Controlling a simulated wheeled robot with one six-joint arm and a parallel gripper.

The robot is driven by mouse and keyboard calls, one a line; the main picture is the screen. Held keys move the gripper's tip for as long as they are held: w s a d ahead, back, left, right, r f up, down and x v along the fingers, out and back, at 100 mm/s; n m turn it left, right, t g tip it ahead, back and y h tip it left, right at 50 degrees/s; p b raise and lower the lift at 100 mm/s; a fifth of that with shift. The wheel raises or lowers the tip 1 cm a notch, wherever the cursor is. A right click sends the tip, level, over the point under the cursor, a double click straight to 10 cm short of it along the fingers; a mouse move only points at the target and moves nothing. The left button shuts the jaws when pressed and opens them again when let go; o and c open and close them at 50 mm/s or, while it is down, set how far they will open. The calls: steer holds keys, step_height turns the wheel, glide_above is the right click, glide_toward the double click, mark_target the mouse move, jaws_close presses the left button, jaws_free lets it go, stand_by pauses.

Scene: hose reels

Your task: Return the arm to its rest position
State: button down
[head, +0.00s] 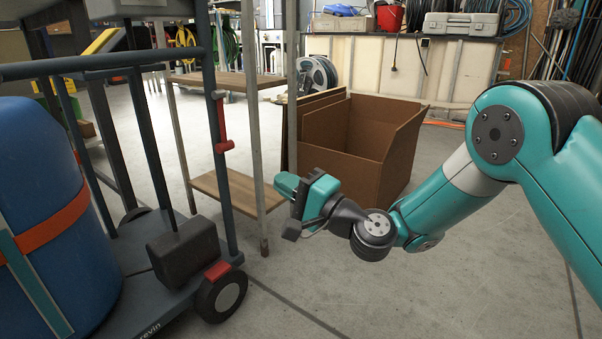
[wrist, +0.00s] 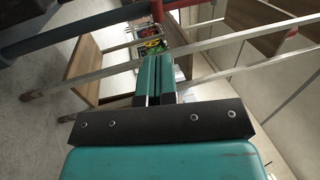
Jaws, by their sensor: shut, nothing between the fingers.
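My gripper (head: 286,186) is at the end of my teal arm, which reaches in from the right in the head view. It points left toward the shelf rack (head: 236,190), in front of the open brown box. In the wrist view my gripper (wrist: 157,62) shows its two teal fingers side by side, shut with nothing between them. The shelf rack's metal posts (wrist: 215,40) cross the wrist view close beyond the fingers. I cannot tell the exact gap between fingertips and rack.
A dark cart (head: 175,250) with a blue barrel (head: 45,200) stands at the left. An open brown box (head: 345,150) stands behind my gripper. A hose reel (head: 318,76) is farther back. The floor (head: 440,270) below my arm is clear.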

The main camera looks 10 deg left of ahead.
steer(key=s+d+r+n+g+h+p, duration=0.25)
steer(key=s+r+n+p, duration=0.3)
steer(key=r, duration=0.35)
steer(key=s+d+r+n+g+h+p, duration=0.1)
steer(key=s+r+n+g+p, duration=0.3)
steer(key=r+p, duration=0.4)
steer(key=s+d+r+n+g+h+p, duration=0.1)
steer(key=s+d+r+h+p, duration=0.4)
steer(key=s+d+r+p, duration=0.5)
steer(key=s+d+r+n+g+h+p, duration=0.2)
steer(key=s+d+r+h+p, duration=0.5)
steer(key=d, duration=0.5)
step_height(320, 180, up, 34)
steer(key=s+y+p, duration=0.1)
steer(key=p, duration=3.4)
steer(key=shift+a, duration=0.35)
